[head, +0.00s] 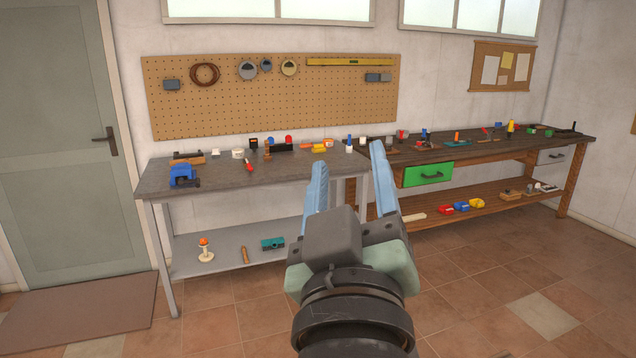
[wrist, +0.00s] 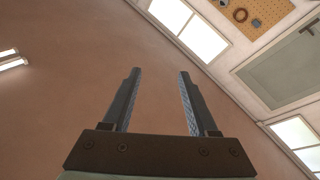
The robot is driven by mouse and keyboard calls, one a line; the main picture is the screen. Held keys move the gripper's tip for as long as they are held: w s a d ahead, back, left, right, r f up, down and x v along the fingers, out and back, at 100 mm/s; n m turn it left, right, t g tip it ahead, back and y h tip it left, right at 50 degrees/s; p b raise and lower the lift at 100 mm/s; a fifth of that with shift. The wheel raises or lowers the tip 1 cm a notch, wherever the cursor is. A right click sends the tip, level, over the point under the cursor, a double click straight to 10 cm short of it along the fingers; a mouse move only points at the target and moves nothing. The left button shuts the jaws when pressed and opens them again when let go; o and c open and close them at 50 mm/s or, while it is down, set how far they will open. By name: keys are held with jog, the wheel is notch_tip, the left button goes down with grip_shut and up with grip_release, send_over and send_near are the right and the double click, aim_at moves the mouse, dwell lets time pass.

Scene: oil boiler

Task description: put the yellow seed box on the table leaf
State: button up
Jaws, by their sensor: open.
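No yellow seed box can be made out for certain. Small yellow things in the head view are a yellow item (head: 319,148) on the grey workbench, an upright yellow object (head: 510,127) on the dark wooden bench, and a yellow bin (head: 477,204) on that bench's lower shelf. No table leaf can be told apart from the bench tops. My gripper (head: 348,156) is open and empty, pointing up in front of the benches.
The grey workbench (head: 220,182) holds a blue vise (head: 183,174) and several small tools. The wooden bench has a green drawer (head: 428,174). A pegboard (head: 270,95) hangs behind. A door (head: 60,130) and brown mat (head: 80,318) are at left. The tiled floor in front is clear.

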jog(key=s+a+r+m+t, duration=0.1)
jog(key=s+r+m+t, duration=0.1)
jog(key=s+r, duration=0.2)
jog(key=s+a+r+m+t+y, duration=0.1)
jog(key=s+r+m+t, duration=0.1)
jog(key=s+r, duration=0.3)
notch_tip(320, 180, up, 4)
jog(key=shift+a+r+t, duration=0.1)
jog(key=shift+a+t, duration=0.3)
jog(key=shift+t, duration=0.4)
